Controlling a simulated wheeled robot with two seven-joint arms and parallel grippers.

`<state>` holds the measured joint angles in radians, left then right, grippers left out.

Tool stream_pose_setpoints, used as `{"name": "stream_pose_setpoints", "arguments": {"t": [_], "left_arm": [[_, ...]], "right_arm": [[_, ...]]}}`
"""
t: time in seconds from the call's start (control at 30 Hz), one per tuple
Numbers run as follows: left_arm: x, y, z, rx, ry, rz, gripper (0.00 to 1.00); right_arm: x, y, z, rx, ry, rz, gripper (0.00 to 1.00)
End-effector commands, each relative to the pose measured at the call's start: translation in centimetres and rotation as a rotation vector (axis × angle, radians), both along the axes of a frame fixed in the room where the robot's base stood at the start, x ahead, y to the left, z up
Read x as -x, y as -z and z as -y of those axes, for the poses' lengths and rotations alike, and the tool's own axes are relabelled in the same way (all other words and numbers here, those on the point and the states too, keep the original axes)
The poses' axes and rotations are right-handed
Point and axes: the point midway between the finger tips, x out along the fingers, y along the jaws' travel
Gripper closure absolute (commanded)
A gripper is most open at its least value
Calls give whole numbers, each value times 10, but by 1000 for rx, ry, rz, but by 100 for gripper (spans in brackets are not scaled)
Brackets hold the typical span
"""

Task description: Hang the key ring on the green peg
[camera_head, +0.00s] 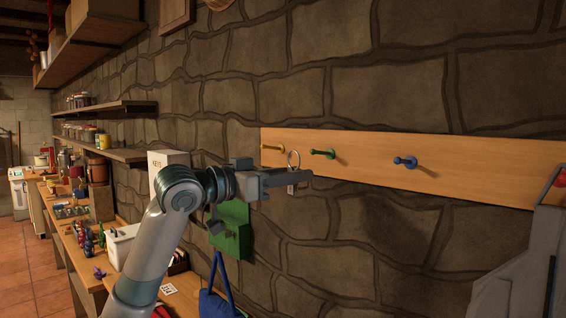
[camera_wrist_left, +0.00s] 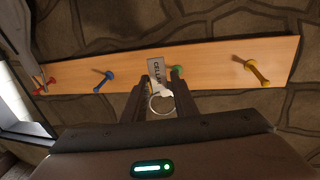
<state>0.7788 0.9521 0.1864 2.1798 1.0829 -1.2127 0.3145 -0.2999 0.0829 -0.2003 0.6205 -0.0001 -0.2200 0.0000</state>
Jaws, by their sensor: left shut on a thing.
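The key ring (camera_head: 293,159) is a metal ring with a tag; in the left wrist view the ring (camera_wrist_left: 161,104) and its lettered grey tag (camera_wrist_left: 155,70) show between the fingers. My left gripper (camera_head: 297,177) is shut on it, with the ring standing up above the fingers. The green peg (camera_head: 322,153) sticks out of the wooden board, just right of the ring in the head view. In the left wrist view the green peg (camera_wrist_left: 177,72) shows beyond the fingertips, beside the tag and partly hidden. The ring appears apart from the peg.
The wooden board (camera_head: 470,168) on the stone wall also bears a yellow peg (camera_head: 273,147), a blue peg (camera_head: 405,161) and a red peg (camera_wrist_left: 42,86). A green box (camera_head: 231,232) and a blue bag (camera_head: 217,300) are below. Shelves and a cluttered bench line the left.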

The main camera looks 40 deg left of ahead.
Motion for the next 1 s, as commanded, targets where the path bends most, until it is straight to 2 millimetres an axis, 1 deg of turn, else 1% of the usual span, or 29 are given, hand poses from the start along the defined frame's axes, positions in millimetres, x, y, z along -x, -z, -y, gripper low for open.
{"name": "stream_pose_setpoints", "arguments": {"t": [0.03,0.1,0.2,0.77,1.0], "left_arm": [[7,-12,-5,0,-3,3,90],[13,-21,-8,0,-2,1,90],[18,-27,-10,1,-1,-1,90],[20,-30,-12,-2,-2,-2,90],[12,-29,-11,1,-1,-2,90]], "right_arm": [[0,0,0,0,0,0,69],[0,0,0,0,0,0,69],[0,0,0,0,0,0,69],[0,-2,-6,-6,2,0,69],[0,-5,-5,-5,3,0,69]]}}
